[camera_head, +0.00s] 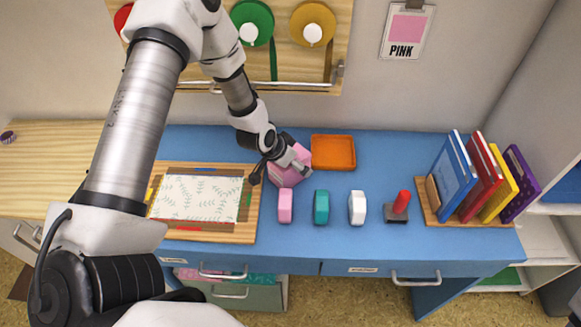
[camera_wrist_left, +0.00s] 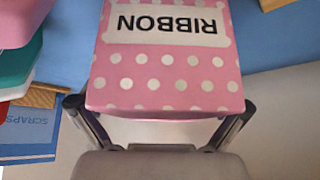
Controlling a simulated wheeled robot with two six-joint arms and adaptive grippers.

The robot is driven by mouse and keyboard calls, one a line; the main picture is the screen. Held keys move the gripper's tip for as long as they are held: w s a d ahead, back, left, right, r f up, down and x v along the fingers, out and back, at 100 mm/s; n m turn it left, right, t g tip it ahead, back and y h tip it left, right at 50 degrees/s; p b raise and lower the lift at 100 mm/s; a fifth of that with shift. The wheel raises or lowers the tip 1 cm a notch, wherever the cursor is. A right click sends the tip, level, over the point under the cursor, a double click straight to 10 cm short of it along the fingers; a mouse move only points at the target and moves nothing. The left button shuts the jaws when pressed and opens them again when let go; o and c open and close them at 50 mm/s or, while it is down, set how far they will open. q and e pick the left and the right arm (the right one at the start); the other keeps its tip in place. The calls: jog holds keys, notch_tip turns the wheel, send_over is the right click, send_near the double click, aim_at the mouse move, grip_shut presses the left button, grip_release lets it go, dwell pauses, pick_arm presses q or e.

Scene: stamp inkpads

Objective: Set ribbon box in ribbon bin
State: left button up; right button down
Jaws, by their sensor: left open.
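A pink box (camera_head: 289,176) stands on the blue desk, left of the orange tray. In the left wrist view the box (camera_wrist_left: 165,72) has white polka dots and a white label reading RIBBON, upside down there. My left gripper (camera_head: 282,163) is at the box, partly covering it in the head view. In the left wrist view its open fingers (camera_wrist_left: 160,103) lie on either side of the box's near end; I cannot tell whether they touch it. No bin labelled for ribbon can be made out. My right gripper is not in view.
The orange tray (camera_head: 333,152) is empty. Pink (camera_head: 285,206), teal (camera_head: 321,208) and white (camera_head: 357,207) blocks stand in front, with a red-handled stamp (camera_head: 401,203) to their right. A book rack (camera_head: 470,216) is far right, a framed leaf-pattern sheet (camera_head: 200,198) left.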

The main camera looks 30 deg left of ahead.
pick_arm(q)
jog(key=shift+s+a+r, duration=0.1)
jog(key=shift+s, duration=0.05)
jog(key=shift+c, duration=0.7)
jog(key=shift+r, duration=0.1)
jog(key=c, duration=1.3)
